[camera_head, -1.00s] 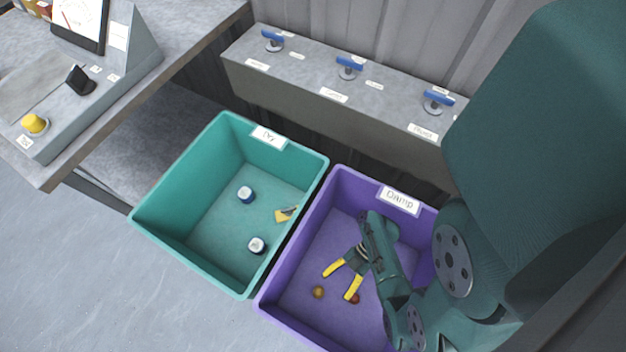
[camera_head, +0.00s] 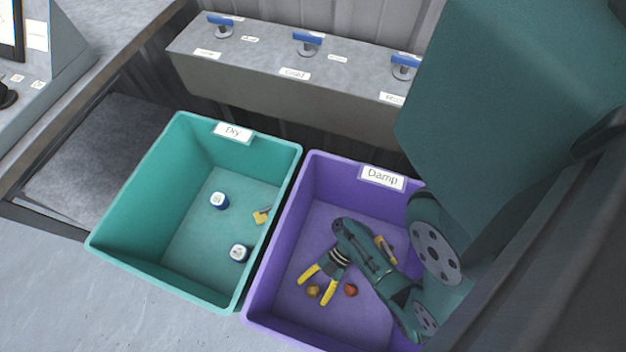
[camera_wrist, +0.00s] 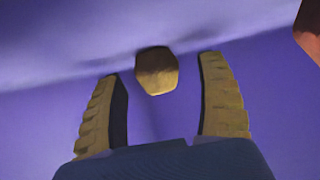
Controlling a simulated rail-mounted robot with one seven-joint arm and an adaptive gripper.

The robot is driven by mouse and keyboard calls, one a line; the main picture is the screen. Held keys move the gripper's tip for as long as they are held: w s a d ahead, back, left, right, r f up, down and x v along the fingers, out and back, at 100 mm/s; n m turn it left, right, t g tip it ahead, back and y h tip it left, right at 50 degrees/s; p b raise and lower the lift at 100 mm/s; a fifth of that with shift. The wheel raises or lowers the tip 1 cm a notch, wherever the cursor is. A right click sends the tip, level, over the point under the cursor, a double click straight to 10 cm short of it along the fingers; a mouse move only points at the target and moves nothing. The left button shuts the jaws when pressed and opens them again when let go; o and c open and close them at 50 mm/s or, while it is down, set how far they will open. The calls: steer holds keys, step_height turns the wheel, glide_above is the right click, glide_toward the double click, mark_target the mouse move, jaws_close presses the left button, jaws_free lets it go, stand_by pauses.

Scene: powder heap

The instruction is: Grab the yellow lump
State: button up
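The yellow lump (camera_head: 313,291) lies on the floor of the purple bin labelled Damp (camera_head: 262,262). In the wrist view the lump (camera_wrist: 156,71) is small, faceted and brownish yellow, just past the fingertips and roughly centred between them. My gripper (camera_head: 317,288) is inside the purple bin, with its two yellow fingers spread apart and empty. In the wrist view the open fingers (camera_wrist: 160,76) stand on either side, not touching the lump. A red-orange lump (camera_head: 351,290) lies to the right on the bin floor and shows at the upper right corner of the wrist view (camera_wrist: 310,30).
The teal bin labelled Dry (camera_head: 170,275) stands left of the purple bin. A grey ledge with blue-handled taps (camera_head: 307,40) runs behind the bins. The purple bin's walls surround my gripper.

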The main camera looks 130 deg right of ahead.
steer(key=c, duration=1.2)
